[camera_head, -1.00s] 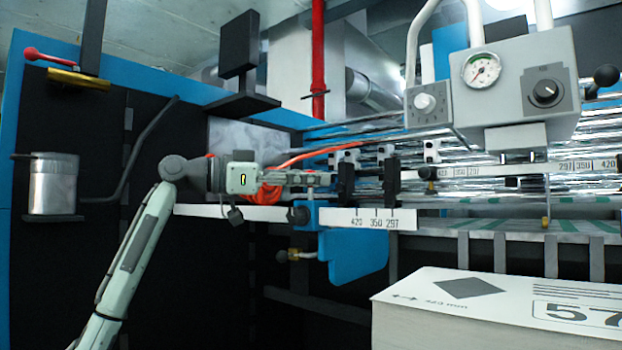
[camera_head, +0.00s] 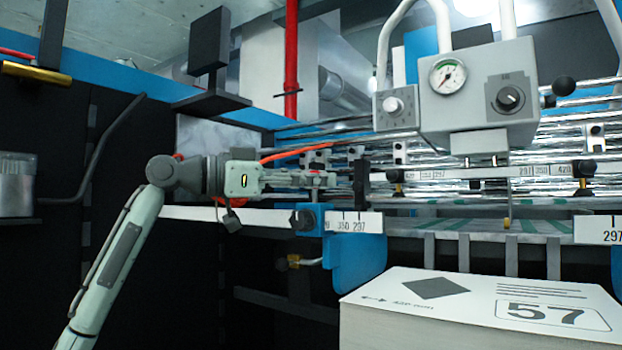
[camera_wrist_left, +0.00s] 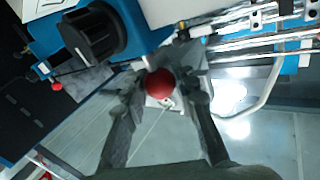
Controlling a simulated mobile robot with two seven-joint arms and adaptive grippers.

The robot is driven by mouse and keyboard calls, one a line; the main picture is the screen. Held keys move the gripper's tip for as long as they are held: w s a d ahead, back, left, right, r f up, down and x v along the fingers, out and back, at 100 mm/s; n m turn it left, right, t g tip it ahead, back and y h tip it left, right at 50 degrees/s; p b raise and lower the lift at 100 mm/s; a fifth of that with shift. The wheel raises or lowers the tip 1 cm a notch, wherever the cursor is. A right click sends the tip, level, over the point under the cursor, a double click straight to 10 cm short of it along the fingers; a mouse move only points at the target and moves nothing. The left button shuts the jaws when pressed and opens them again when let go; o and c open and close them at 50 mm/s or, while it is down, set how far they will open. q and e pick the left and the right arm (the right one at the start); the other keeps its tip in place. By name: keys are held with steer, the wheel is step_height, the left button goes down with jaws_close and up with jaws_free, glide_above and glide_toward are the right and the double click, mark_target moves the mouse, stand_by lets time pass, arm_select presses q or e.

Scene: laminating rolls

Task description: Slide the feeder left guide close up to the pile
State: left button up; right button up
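The feeder left guide is a blue block with a black knob (camera_head: 303,220) and a blue plate (camera_head: 358,262) hanging below the white scale bar (camera_head: 362,222). The plate hangs near the back left corner of the pile (camera_head: 470,290), a white stack marked 57; I cannot tell whether they touch. My left gripper (camera_head: 325,181) is just above the block. In the left wrist view its fingers (camera_wrist_left: 165,92) close in on both sides of a red ball knob (camera_wrist_left: 160,83), with the guide's black knob (camera_wrist_left: 90,35) beside it. My right gripper is not in view.
A grey control box (camera_head: 478,98) with a gauge hangs above the pile. Metal rollers (camera_head: 560,140) run behind. Another blue plate (camera_head: 616,270) is at the right edge. A black upright piece (camera_head: 361,185) stands right of my gripper.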

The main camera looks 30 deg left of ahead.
arm_select(q)
steer(key=o, duration=0.4)
steer(key=shift+o, duration=0.2)
steer(key=shift+s+a, duration=0.35)
steer(key=shift+a, duration=0.05)
steer(key=v, duration=1.1)
